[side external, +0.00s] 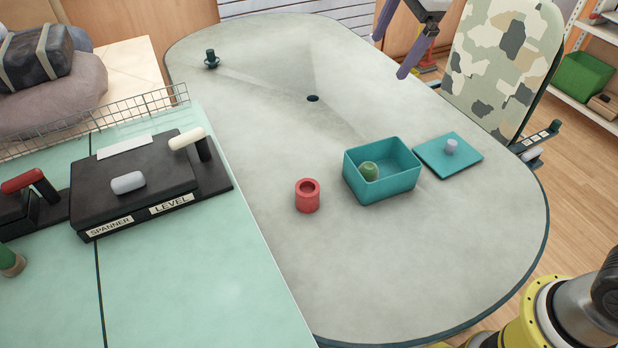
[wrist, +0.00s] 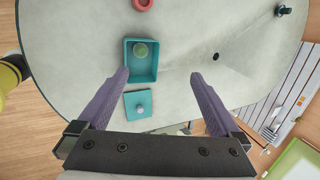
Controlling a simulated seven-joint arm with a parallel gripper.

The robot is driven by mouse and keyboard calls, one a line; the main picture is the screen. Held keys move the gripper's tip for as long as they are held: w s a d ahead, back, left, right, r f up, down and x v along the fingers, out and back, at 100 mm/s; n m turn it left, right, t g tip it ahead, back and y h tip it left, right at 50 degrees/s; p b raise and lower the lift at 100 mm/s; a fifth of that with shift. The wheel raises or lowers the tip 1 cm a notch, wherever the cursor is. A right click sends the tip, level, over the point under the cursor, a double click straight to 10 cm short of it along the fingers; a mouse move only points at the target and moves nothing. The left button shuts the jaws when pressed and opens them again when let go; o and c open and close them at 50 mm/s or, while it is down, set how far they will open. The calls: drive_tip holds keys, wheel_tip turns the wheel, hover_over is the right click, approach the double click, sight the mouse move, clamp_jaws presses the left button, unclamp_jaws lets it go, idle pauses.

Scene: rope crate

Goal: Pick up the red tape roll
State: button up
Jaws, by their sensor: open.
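The red tape roll (side external: 308,199) stands on the grey oval table (side external: 240,140), left of the teal crate (side external: 390,187) in the side view. It also shows at the top edge of the wrist view (wrist: 143,4), partly cut off. My gripper (side external: 388,45) is high above the far right part of the table, well away from the roll. In the wrist view its two purple fingers (wrist: 160,78) are spread wide, with nothing held between them.
A green object (side external: 369,171) lies inside the teal crate. A teal lid (side external: 448,157) with a pale knob lies to its right. A small dark fitting (side external: 211,59) stands near the table's far left edge. A mint-green bench (side external: 180,270) adjoins at left. The table around the roll is clear.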

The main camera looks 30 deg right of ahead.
drive_tip(key=w+a+f+g, duration=0.1)
drive_tip(key=w+a+f, duration=0.3)
drive_tip(key=w+f, duration=0.15)
drive_tip(key=g, duration=0.3)
hover_over(307, 187)
wheel_tip(307, 187, down, 20)
drive_tip(key=shift+h, duration=0.4)
wheel_tip(307, 187, down, 7)
drive_tip(key=shift+a+r, duration=0.1)
drive_tip(key=shift+r, duration=0.05)
drive_tip(key=shift+f, duration=3.25)
drive_tip(key=shift+c, duration=0.3)
clamp_jaws()
drive_tip(key=shift+r, duration=0.1)
